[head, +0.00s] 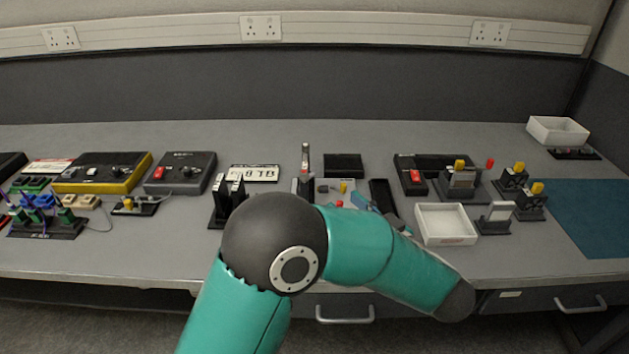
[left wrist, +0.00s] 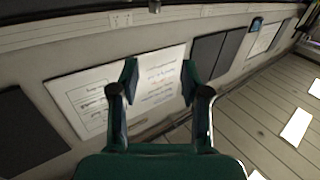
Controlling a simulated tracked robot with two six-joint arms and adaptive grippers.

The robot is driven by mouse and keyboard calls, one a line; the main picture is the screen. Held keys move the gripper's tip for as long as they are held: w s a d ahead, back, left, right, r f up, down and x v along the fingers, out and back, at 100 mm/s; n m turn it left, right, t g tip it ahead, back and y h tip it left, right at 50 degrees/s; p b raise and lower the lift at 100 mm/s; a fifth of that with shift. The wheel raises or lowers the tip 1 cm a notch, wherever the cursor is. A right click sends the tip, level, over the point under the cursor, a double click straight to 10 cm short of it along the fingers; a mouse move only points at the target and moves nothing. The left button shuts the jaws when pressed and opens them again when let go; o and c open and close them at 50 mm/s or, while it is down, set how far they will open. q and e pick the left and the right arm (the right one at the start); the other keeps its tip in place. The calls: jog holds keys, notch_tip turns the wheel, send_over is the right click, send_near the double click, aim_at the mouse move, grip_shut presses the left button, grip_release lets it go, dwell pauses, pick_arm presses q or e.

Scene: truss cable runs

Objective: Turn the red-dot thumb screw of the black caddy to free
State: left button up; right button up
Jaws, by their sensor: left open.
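My left gripper (left wrist: 158,82) is open in the left wrist view, with nothing between its fingers. It faces a wall with white sheets, not the bench. In the head view my teal arm crosses the front of the bench and hides part of it. Several black fixtures stand on the bench. One at the right (head: 462,181) has a grey plate and a yellow knob, with a red knob (head: 490,163) beside it. Two smaller black blocks (head: 513,179) have yellow knobs. I cannot tell which is the black caddy, and no red dot on a thumb screw is readable. My right gripper is not in view.
A white tray (head: 446,224) lies front right, another white bin (head: 557,130) back right, beside a blue mat (head: 598,212). A yellow box (head: 103,172), a dark box (head: 180,172) and a black slotted stand (head: 226,203) stand left. Bare bench runs along the back.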

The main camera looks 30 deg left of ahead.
aim_at(306, 175)
pick_arm(q)
jog(key=f+x, duration=0.1)
jog(key=x, duration=1)
jog(key=w+f+b+x, duration=0.1)
jog(key=x, duration=0.5)
jog(key=shift+d+f, duration=0.2)
jog(key=shift+f, duration=0.15)
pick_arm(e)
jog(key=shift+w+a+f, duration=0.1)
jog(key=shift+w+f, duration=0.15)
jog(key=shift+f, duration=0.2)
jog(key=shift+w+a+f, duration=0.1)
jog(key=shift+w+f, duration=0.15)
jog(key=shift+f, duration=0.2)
